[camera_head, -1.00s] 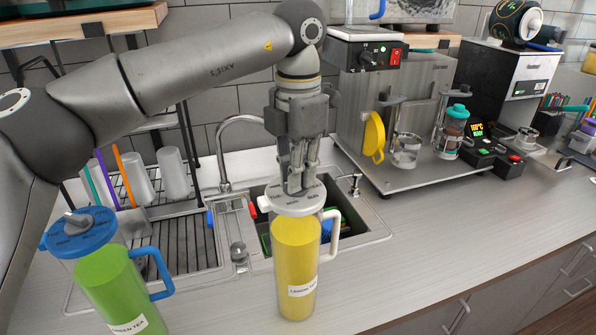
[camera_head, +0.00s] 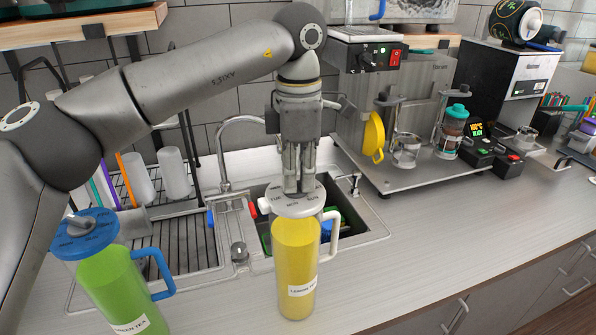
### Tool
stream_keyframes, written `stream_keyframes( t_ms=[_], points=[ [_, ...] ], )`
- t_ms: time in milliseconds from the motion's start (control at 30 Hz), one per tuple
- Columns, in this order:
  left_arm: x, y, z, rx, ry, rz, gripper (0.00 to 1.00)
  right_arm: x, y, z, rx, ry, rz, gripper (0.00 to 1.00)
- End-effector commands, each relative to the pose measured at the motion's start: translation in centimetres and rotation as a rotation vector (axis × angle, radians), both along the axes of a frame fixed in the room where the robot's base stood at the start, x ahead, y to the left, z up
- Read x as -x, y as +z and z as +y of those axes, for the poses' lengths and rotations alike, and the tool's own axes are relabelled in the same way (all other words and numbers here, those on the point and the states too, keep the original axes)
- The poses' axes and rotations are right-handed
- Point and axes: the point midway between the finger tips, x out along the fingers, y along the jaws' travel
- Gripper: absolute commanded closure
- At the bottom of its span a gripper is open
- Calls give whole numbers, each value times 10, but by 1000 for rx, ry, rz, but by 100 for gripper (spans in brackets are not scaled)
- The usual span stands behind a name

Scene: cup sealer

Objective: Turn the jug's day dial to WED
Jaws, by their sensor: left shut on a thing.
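A jug of yellow drink (camera_head: 296,262) with a "LEMON TEA" label stands upright on the counter in front of the sink. Its white lid (camera_head: 286,206) carries day words around a dial; some are too small or covered to read for sure. My left gripper (camera_head: 292,187) points straight down over the lid's centre, its fingers shut on the dial knob, which they mostly hide. A second jug, green with a blue lid (camera_head: 88,232) and a "GREEN TEA" label, stands at the lower left. My right gripper is not in view.
The sink (camera_head: 352,222) and its tap (camera_head: 222,150) are behind the yellow jug. A drying rack with white cups (camera_head: 173,173) is at the left. Machines (camera_head: 395,130) stand at the back right. The counter right of the jug is clear.

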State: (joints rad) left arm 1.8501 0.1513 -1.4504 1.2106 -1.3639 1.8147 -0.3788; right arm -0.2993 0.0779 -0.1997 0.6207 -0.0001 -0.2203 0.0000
Motion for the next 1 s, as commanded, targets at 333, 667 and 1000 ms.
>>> stream_keyframes(
  t_ms=[333,667,1000],
  points=[
    [2,-3,0,-2,-253,7,100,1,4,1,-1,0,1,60],
    [3,-4,0,-3,-365,8,100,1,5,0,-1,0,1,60],
    [3,-5,0,-4,-381,8,100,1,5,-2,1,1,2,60]
  ],
)
